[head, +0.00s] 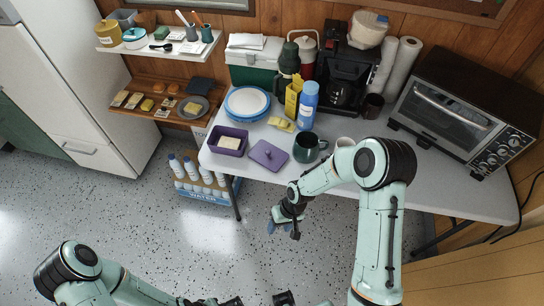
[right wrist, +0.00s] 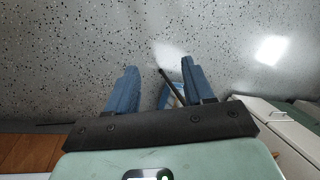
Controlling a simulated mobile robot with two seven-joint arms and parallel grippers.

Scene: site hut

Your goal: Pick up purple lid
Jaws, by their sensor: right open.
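The purple lid (head: 269,155) lies flat on the white table near its front left edge, with a small dark knob on top. Beside it on the left is an open purple container (head: 229,141) with a pale block inside. My right gripper (head: 281,226) hangs in front of the table edge, below the lid in the head view, apart from it. In the right wrist view my right gripper (right wrist: 160,88) has its blue fingers spread with nothing held; the lid is not seen there. My left arm runs along the bottom edge of the head view, its gripper mostly cut off.
A dark green mug (head: 305,148) stands just right of the lid. Yellow sponge-like pieces (head: 281,124), a blue bottle (head: 308,105) and plates (head: 247,103) are behind. A water pack (head: 203,187) stands on the floor below the table (head: 440,190). A toaster oven (head: 465,105) sits right.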

